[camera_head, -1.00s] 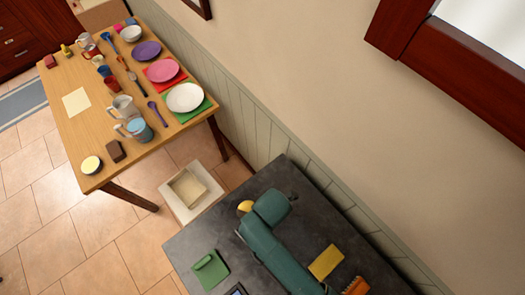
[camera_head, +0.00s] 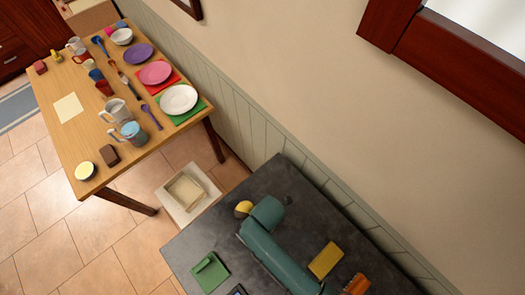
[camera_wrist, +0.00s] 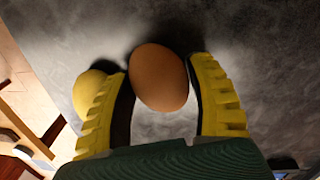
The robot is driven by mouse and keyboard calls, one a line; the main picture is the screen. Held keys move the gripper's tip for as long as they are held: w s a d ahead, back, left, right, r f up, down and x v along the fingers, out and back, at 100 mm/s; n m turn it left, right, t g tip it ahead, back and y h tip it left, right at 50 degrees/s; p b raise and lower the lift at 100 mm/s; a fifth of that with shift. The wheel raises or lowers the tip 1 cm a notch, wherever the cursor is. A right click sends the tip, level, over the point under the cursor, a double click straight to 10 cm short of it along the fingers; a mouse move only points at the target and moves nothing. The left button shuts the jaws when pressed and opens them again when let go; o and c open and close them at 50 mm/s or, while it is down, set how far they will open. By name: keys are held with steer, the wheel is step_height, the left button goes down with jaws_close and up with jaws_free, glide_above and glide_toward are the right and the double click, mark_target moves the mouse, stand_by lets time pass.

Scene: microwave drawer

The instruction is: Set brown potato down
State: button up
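The brown potato (camera_wrist: 158,78) is a smooth, orange-brown oval in the wrist view, close over or on the dark grey counter (camera_wrist: 235,25). My gripper (camera_wrist: 160,75), with yellow ribbed fingers and dark inner pads, has one finger against each side of the potato and appears shut on it. I cannot tell whether the potato touches the counter. In the head view my green arm covers the gripper and the potato. A yellow rounded object (camera_wrist: 90,92) lies just outside the left finger; it also shows in the head view (camera_head: 243,208).
The dark counter (camera_head: 190,248) also holds a green item (camera_head: 209,272), a yellow block (camera_head: 325,261) and an orange ridged item (camera_head: 357,285). A pale bin (camera_head: 185,190) stands beyond its edge. A wooden table (camera_head: 60,135) with plates and mugs is farther off. The wall borders the counter's right side.

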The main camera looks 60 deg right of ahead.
steer(key=shift+r, duration=0.1)
step_height(320, 180, up, 12)
steer(key=s+p, duration=0.1)
steer(key=shift+a, duration=0.2)
steer(key=shift+s, duration=0.1)
steer(key=w+a+r+m+t+h, duration=0.15)
steer(key=w+r+m+t, duration=0.7)
steer(key=w+r, duration=1.2)
steer(key=s+a+r+m+t, duration=0.1)
steer(key=r+t, duration=0.3)
steer(key=r, duration=0.6)
steer(key=s+a+r+m+t+y, duration=0.1)
steer(key=a+r+m+t, duration=0.2)
steer(key=r, duration=0.8)
steer(key=s+a+r+m+t, duration=0.1)
steer(key=a+r+m+t, duration=0.2)
steer(key=r, duration=0.8)
steer(key=shift+s+a+r+t, duration=0.2)
steer(key=shift+a+t, duration=0.1)
steer(key=shift+t, duration=0.95)
